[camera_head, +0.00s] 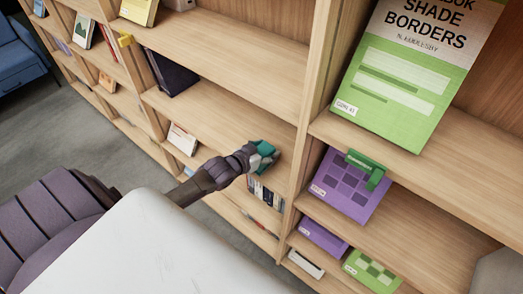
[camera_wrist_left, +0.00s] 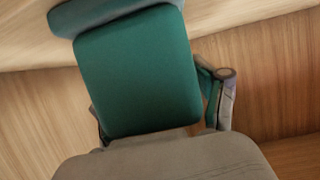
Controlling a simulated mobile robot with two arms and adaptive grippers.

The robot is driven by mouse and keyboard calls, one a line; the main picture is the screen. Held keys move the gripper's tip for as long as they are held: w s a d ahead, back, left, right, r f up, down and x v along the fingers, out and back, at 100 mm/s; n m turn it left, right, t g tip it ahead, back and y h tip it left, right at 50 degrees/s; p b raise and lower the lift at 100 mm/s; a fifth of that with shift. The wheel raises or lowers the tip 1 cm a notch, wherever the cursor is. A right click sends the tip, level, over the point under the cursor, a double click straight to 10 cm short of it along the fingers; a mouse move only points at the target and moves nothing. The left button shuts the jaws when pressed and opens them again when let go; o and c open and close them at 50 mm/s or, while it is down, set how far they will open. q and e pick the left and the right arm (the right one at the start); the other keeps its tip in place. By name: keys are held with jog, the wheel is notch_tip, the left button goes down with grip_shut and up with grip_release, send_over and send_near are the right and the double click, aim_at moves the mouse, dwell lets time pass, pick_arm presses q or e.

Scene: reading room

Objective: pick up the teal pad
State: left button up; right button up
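The teal pad (camera_head: 263,153) is at the end of my left gripper (camera_head: 254,157), in front of the middle bookcase's lower shelf in the head view. In the left wrist view the teal pad (camera_wrist_left: 138,75) fills the middle, with a grey-blue part along its top. One grey finger (camera_wrist_left: 227,98) lies against its right side; the other finger is mostly hidden behind the pad's left edge. The left gripper looks shut on the pad. Whether the pad touches the shelf cannot be told. My right gripper is not in view.
The wooden shelf (camera_head: 215,88) above holds a dark book (camera_head: 171,73). To the right stand a large green book (camera_head: 413,75), a purple book (camera_head: 345,186) and a green handle-like object (camera_head: 368,168). An upright divider (camera_head: 312,100) is close to my gripper's right. Grey floor shows at left.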

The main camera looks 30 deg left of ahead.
aim_at(266, 147)
pick_arm(q)
jog(key=shift+c, duration=1.2)
notch_tip(266, 147, up, 10)
jog(key=o, duration=0.5)
jog(key=c, duration=0.3)
